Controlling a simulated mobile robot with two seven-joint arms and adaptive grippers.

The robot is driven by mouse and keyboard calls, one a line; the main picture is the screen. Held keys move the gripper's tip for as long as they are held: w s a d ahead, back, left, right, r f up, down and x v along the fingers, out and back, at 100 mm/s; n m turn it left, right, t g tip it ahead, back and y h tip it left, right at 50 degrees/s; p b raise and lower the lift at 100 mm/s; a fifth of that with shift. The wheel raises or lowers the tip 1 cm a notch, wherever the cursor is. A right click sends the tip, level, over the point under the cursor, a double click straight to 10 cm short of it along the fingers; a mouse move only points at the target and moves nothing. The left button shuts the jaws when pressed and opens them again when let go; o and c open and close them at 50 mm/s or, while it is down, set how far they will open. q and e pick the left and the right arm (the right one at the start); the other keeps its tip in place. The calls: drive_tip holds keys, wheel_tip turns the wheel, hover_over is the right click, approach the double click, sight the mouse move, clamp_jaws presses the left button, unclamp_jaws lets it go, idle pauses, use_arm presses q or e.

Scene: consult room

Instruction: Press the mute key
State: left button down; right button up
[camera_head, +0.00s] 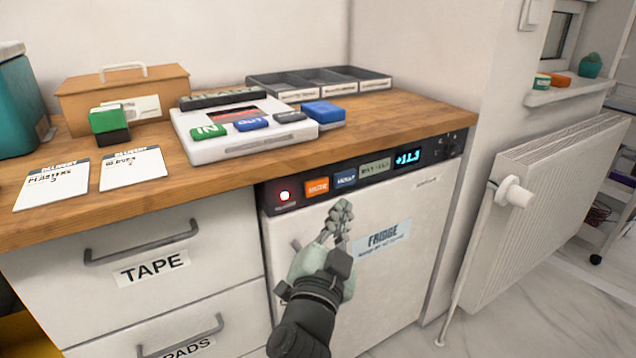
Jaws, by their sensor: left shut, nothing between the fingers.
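The orange key (317,188), its label seeming to read MUTE, sits on the dark control strip (374,187) along the top of the white fridge (395,264). My left gripper (340,213) is shut and empty, in front of the fridge door. Its fingertips appear just below and right of the orange key; I cannot tell whether they touch anything. My right gripper is out of view.
The wooden counter (400,112) overhangs above, holding a white device (245,145), cards and boxes. Drawer handles (142,243) stick out at left; a radiator (560,190) stands at right.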

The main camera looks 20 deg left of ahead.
sight(325, 184)
use_arm(q)
drive_tip(key=shift+w+a+p, duration=0.25)
drive_tip(key=shift+w+a, duration=0.55)
drive_tip(key=shift+a, duration=0.2)
drive_tip(key=shift+w+a+p, duration=0.2)
drive_tip(key=shift+w+a, duration=0.55)
drive_tip(key=shift+a, duration=0.2)
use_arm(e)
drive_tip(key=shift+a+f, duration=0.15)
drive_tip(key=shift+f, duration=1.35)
use_arm(q)
drive_tip(key=shift+a, duration=0.1)
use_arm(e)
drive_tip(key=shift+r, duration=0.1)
use_arm(q)
drive_tip(key=shift+w+a, duration=0.25)
drive_tip(key=shift+w+a, duration=0.3)
drive_tip(key=shift+a, duration=0.1)
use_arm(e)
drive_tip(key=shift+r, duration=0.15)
use_arm(q)
drive_tip(key=shift+d, duration=0.1)
drive_tip(key=shift+s+d, duration=0.6)
drive_tip(key=shift+d, duration=0.05)
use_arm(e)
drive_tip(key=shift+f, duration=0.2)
